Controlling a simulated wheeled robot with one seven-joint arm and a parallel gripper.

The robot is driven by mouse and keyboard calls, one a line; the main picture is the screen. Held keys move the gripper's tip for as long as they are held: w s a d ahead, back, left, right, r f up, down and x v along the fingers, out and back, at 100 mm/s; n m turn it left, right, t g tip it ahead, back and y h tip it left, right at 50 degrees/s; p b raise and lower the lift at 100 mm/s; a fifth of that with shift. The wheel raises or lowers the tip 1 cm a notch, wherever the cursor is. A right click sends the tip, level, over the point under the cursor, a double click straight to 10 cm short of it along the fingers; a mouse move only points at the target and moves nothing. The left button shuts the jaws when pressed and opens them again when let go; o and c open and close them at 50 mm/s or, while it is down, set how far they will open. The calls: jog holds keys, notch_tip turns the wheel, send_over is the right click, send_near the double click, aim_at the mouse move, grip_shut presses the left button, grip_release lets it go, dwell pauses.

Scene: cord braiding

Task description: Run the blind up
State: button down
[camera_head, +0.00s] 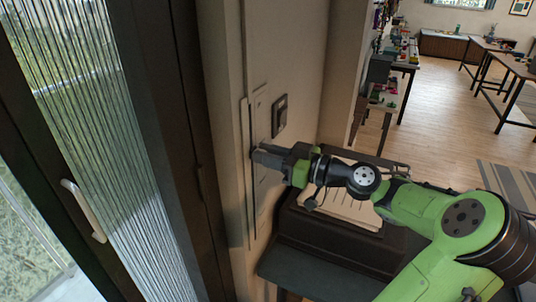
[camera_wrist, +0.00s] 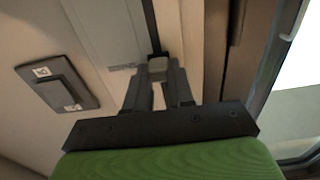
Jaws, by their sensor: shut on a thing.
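My gripper (camera_head: 262,153) reaches the pale wall beside the window and is shut on a small grey knob (camera_wrist: 157,67). In the wrist view its two fingers stand on either side of the knob. The knob sits at a narrow dark slot or cord line (camera_wrist: 150,22) along a pale wall strip (camera_wrist: 103,28). In the head view this strip (camera_head: 249,205) runs upright, and the fingers hide the knob. A finely ribbed, see-through panel (camera_head: 90,90), which may be the blind, covers the glass at the left. I cannot tell where its lower edge is.
A dark wall switch (camera_head: 279,115) is close to my gripper and also shows in the wrist view (camera_wrist: 58,82). A dark window frame with a pale handle (camera_head: 84,210) is at the left. A dark cabinet or desk (camera_head: 335,240) stands below my arm. Open wooden floor lies beyond.

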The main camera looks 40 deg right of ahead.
aim_at(250, 106)
notch_tip(250, 106, up, 11)
jog(key=p, duration=0.8)
jog(key=shift+f, duration=0.1)
jog(key=c, duration=1.1)
grip_release()
jog(key=shift+o, duration=0.7)
jog(key=shift+f, duration=0.15)
jog(key=shift+s, duration=0.1)
jog(key=v, duration=1.5)
jog(key=shift+s+p, duration=0.3)
jog(key=shift+p, duration=0.05)
